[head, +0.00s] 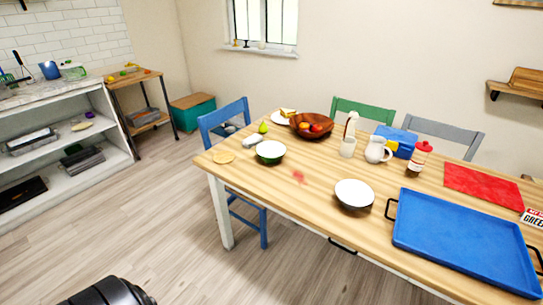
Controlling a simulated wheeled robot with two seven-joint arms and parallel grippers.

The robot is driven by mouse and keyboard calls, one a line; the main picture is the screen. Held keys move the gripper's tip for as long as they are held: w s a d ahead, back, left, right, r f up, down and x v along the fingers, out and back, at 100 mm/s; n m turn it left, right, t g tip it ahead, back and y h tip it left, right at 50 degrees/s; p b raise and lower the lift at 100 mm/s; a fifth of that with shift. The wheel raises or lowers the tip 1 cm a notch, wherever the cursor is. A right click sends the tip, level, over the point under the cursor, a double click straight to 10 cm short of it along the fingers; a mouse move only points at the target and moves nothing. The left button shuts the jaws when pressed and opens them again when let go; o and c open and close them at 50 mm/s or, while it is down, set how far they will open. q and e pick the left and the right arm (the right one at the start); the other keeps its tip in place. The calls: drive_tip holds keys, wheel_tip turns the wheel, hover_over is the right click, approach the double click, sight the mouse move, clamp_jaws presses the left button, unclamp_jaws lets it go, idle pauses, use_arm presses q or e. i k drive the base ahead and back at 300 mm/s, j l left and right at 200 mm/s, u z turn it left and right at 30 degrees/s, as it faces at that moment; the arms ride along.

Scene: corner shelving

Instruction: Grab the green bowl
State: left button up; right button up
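The green bowl (270,157) stands upright near the left end of the wooden table (320,180). A rounded dark part of my own body (110,292) shows at the bottom left edge, well short of the table. Neither of my grippers shows in the head view, and nothing touches the bowl.
A white bowl (354,192) and a blue tray (465,242) stand to the right. A blue chair (226,117) is at the table's left end. Floor at left is clear.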

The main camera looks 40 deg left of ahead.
sight(270, 152)
drive_tip(key=i+l+u, duration=0.55)
drive_tip(key=i, duration=0.25)
